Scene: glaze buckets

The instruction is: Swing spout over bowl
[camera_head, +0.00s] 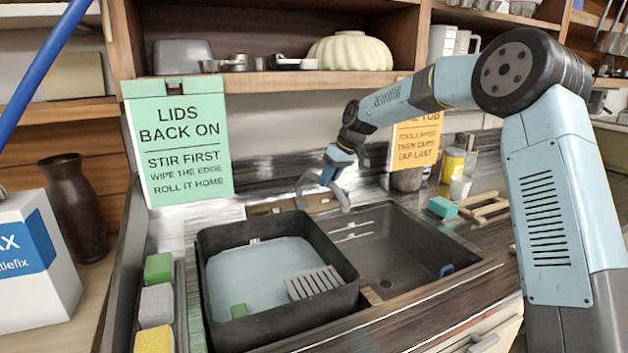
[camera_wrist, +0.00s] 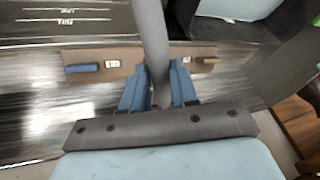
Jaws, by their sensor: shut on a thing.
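My gripper (camera_head: 328,172) is at the back of the sink, above the tap plate. In the wrist view my gripper (camera_wrist: 158,84) has its two blue fingers shut on the grey spout (camera_wrist: 155,38), one on each side. The spout runs out of the top of that view, so its tip is hidden there. In the head view the spout (camera_head: 341,196) slants down toward the back left corner of the empty right bowl (camera_head: 415,245). The exact position of its tip over the bowl is hard to tell.
A black tub (camera_head: 335,245) with pale liquid and a grey grate fills the left side of the sink. The tap plate (camera_wrist: 90,52) has a blue lever (camera_wrist: 82,69). Sponges (camera_head: 156,305) line the left edge. A teal block (camera_head: 442,206) and wooden rack (camera_head: 485,209) stand right.

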